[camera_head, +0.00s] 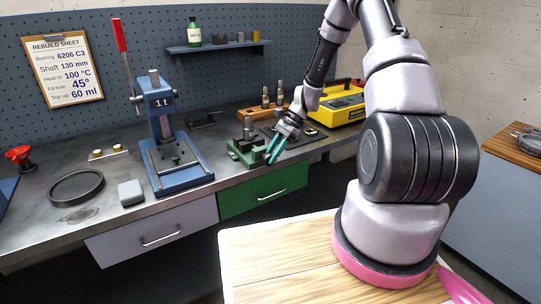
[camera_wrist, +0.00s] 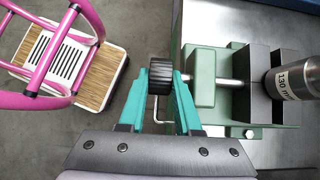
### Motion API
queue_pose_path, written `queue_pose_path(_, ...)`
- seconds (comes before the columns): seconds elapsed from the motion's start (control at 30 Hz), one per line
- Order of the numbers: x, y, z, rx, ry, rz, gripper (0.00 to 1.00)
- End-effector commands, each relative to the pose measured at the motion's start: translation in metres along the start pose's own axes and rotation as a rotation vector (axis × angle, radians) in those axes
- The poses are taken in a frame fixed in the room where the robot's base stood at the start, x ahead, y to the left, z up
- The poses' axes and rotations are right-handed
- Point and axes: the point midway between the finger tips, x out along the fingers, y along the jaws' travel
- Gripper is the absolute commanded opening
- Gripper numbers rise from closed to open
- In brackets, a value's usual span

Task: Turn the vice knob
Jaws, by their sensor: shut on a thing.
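The green vice (camera_head: 246,150) stands at the front edge of the workbench, and it fills the right of the wrist view (camera_wrist: 205,80). Its black ribbed knob (camera_wrist: 160,76) sits at the left end of a metal screw rod. My gripper (camera_head: 275,148) has teal fingers, and in the wrist view my gripper (camera_wrist: 160,85) has one finger on each side of the knob, shut on it. A metal cylinder marked 130 (camera_wrist: 292,80) is between the vice's dark jaws. In the head view the knob is hidden by my fingers.
A blue press (camera_head: 168,140) stands left of the vice, with a dark ring (camera_head: 76,187) and a grey block (camera_head: 131,192) farther left. A yellow case (camera_head: 338,104) is at the back right. A pink-framed step stool (camera_wrist: 85,75) stands on the floor beyond the bench edge.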

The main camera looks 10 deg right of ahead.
Motion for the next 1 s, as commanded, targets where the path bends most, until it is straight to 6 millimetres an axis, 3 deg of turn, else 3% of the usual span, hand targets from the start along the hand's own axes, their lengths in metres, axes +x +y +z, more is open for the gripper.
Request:
queue_pose_path(0.6,0.004,-0.001,-0.013,0.003,-0.571,-0.005,0.00)
queue_pose_path(1.0,0.006,-0.001,-0.015,0.001,-0.801,-0.003,0.00)
